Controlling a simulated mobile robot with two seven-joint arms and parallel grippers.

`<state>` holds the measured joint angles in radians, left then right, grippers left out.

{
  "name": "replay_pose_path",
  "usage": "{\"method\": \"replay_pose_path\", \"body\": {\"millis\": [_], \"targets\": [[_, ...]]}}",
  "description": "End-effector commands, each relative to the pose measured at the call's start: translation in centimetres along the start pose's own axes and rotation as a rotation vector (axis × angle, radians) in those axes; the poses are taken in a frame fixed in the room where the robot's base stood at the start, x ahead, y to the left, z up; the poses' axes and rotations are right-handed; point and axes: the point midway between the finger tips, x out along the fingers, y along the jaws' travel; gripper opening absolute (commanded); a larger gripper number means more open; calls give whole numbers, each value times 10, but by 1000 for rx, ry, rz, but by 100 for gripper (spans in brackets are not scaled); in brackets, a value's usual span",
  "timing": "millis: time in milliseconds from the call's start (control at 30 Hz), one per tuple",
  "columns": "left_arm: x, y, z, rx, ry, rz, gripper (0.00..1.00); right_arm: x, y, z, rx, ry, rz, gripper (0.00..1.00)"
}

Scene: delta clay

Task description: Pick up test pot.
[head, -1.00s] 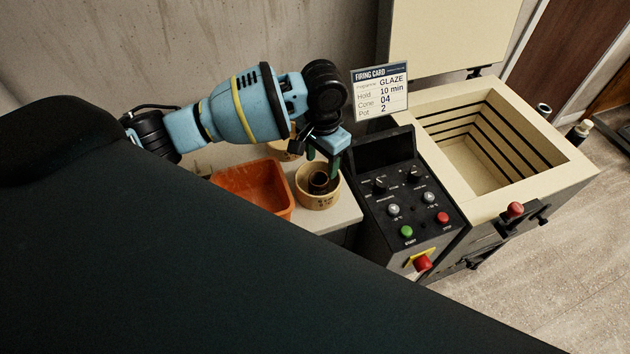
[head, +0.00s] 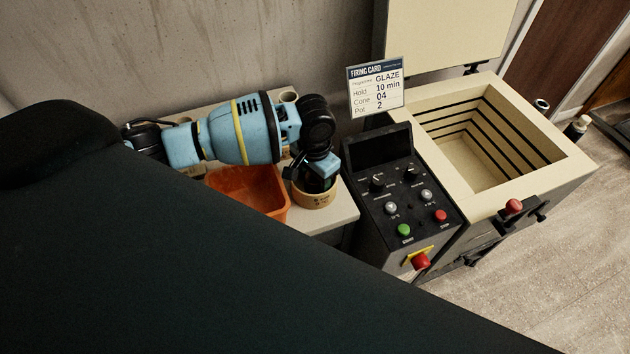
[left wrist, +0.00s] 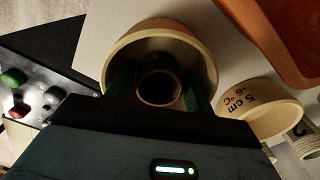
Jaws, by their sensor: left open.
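A small dark round pot (left wrist: 160,76), likely the test pot, stands inside a round tan holder (left wrist: 190,35) in the left wrist view. My left gripper (left wrist: 160,88) is open, with one green finger on each side of the pot, down inside the holder's rim. I cannot tell whether the fingers touch the pot. In the head view my left gripper (head: 316,182) is over the same tan holder (head: 316,200) and hides the pot. My right gripper is not in view.
An orange tray (head: 275,206) sits just left of the holder. A second tan holder (left wrist: 260,110) marked "5 cm" is close by. The control box (head: 385,200) with buttons and the open kiln (head: 575,165) stand to the right. A firing card (head: 376,87) is upright behind.

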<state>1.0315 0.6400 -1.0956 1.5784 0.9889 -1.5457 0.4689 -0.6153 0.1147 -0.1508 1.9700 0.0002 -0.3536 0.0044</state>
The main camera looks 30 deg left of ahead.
Motion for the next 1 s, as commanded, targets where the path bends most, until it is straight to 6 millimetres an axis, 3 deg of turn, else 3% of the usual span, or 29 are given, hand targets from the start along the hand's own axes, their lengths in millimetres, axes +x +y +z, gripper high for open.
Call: {"method": "replay_pose_path", "body": {"millis": [133,400,733,1000], "targets": [[-1,0,0,0,1,0,52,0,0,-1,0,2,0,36],[-1,0,0,0,1,0,19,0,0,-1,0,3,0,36],[-10,0,-1,0,4,0,19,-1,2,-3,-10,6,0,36],[-59,0,-2,0,9,-1,19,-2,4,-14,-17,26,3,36]]}}
